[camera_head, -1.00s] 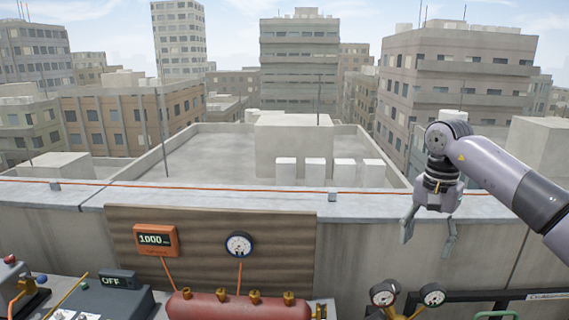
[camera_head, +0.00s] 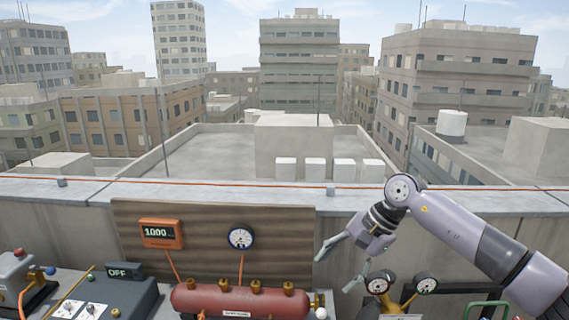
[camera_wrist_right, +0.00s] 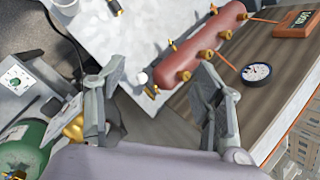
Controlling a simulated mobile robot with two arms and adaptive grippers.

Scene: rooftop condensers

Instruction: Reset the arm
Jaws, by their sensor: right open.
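My right gripper (camera_head: 340,262) hangs from my right arm (camera_head: 455,232) in front of the parapet wall, pointing left and down. Its two fingers are spread, with nothing between them. In the right wrist view the open fingers (camera_wrist_right: 155,110) stand on either side of a gap, with the red manifold tank (camera_wrist_right: 205,42) beyond them. In the head view the tank (camera_head: 238,299) lies left of the gripper, apart from it. The left gripper is not in view.
A wooden board carries an orange display (camera_head: 161,233) reading 1000 and a round gauge (camera_head: 240,237). Two gauges (camera_head: 378,284) stand just below the right gripper. A grey box marked OFF (camera_head: 125,271) sits at left. A green cylinder (camera_wrist_right: 25,150) shows in the wrist view. The parapet (camera_head: 250,194) runs behind.

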